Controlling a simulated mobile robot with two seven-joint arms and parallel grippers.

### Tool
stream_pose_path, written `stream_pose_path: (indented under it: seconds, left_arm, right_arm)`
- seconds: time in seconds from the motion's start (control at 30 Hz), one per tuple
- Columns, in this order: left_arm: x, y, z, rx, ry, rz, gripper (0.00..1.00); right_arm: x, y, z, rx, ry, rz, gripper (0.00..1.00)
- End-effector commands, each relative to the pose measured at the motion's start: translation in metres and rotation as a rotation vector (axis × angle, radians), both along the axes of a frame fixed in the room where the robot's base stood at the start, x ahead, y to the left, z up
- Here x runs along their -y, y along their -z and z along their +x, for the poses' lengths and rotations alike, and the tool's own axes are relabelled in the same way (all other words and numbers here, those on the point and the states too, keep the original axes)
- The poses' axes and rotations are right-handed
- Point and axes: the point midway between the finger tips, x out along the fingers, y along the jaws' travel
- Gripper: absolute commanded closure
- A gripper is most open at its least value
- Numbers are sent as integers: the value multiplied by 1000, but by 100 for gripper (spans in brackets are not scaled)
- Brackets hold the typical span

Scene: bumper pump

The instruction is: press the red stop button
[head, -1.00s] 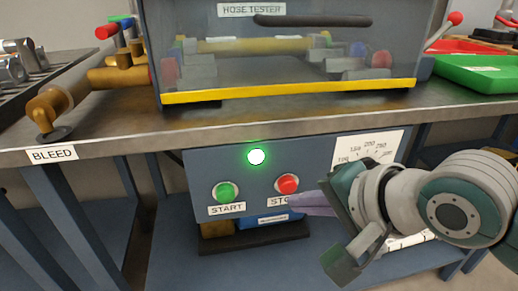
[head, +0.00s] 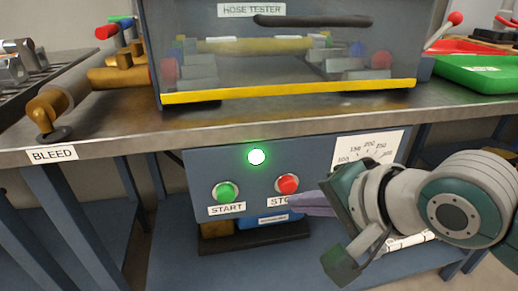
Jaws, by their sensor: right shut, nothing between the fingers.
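The red stop button (head: 288,184) is on the blue-grey control panel (head: 212,162) under the bench top. Its label below is partly covered, with only its first letters readable. My right gripper (head: 296,199) comes in from the right. Its purple fingers are shut with nothing between them, and the tips are just below and right of the red button, over the label. I cannot tell whether the tips touch the panel. My left gripper is not in view.
A green START button (head: 225,193) is to the left, and a lit white-green lamp (head: 257,157) is above. The hose tester cabinet (head: 285,88) stands on the bench, with a brass BLEED fitting (head: 50,104) at left.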

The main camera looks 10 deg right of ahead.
Motion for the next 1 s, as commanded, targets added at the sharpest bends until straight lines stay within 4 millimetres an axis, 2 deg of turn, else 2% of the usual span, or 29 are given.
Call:
stream_pose_path:
  seconds: [1.0]
  left_arm:
    - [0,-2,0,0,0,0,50]
  right_arm:
    - [0,0,9,0,0,0,100]
